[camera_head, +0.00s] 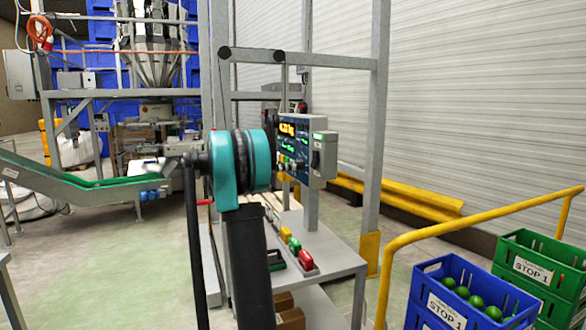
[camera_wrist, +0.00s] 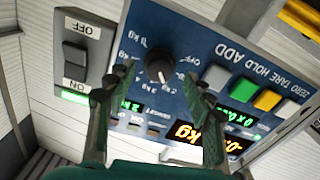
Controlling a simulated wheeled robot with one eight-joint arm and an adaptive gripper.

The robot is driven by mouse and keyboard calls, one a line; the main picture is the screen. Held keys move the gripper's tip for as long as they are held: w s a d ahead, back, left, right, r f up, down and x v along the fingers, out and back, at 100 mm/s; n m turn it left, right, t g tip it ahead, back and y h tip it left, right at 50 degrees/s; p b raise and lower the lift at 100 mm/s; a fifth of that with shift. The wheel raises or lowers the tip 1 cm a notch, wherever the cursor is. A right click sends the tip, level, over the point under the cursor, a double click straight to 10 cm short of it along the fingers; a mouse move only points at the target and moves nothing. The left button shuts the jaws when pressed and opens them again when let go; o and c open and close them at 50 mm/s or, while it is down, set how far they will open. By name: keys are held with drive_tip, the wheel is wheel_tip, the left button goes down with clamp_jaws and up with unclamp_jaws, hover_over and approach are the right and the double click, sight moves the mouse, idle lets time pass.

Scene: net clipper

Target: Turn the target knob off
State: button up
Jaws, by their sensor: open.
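The black round knob (camera_wrist: 158,65) is on the blue control panel (camera_wrist: 215,45), which appears upside down in the wrist view. A white mark on the knob points roughly down in that picture, toward the displays. Labels ring the knob, but most are too small to read. My gripper (camera_wrist: 161,75) is open, with one fingertip on each side of the knob; I cannot tell whether either touches it. In the head view the panel (camera_head: 291,150) stands on a post, and my teal arm link hides my gripper and the knob.
A grey switch box (camera_wrist: 82,50) marked OFF and ON, with a lit green strip, is beside the panel. Grey, green and yellow buttons (camera_wrist: 242,89) and lit displays (camera_wrist: 195,133) are close by. A metal frame post (camera_head: 375,130) and yellow rail (camera_head: 470,222) stand to the right.

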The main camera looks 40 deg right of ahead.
sight(298, 165)
drive_tip(key=x, duration=0.3)
drive_tip(key=c, duration=1.2)
drive_tip(key=shift+o, duration=0.2)
